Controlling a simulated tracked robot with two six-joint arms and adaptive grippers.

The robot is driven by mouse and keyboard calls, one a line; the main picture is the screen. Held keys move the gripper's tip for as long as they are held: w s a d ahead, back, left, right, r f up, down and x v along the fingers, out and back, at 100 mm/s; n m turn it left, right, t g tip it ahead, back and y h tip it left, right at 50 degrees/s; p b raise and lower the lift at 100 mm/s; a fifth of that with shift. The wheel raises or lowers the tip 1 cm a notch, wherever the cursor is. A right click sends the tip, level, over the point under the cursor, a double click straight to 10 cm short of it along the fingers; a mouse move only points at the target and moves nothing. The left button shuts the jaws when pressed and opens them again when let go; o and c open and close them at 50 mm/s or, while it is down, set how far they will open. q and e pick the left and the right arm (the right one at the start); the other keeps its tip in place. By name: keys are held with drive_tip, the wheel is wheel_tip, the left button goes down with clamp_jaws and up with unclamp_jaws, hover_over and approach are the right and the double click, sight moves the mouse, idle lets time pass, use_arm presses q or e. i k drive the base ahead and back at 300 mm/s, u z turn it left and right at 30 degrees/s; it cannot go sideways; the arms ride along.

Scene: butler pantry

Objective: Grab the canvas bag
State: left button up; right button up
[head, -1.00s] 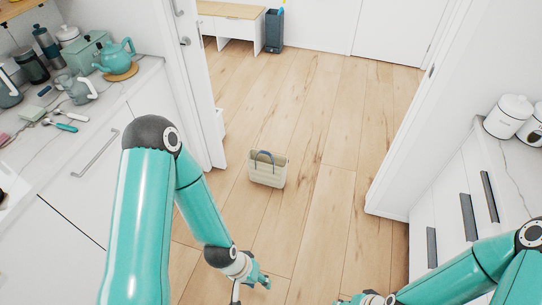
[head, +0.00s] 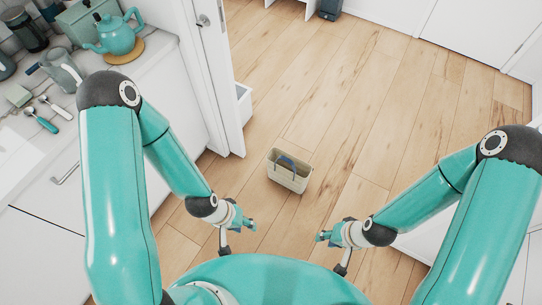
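A counter on the left holds a teal teapot (head: 117,36), a grey jug (head: 63,70) and utensils. A white door frame (head: 220,80) stands left of the bag. A dark bin (head: 330,9) is at the back. The floor (head: 370,110) around the bag is clear.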

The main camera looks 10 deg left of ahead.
sight(290, 172)
drive_tip(key=u, duration=0.15)
drive_tip(key=i, duration=0.85)
drive_tip(key=u, duration=0.3)
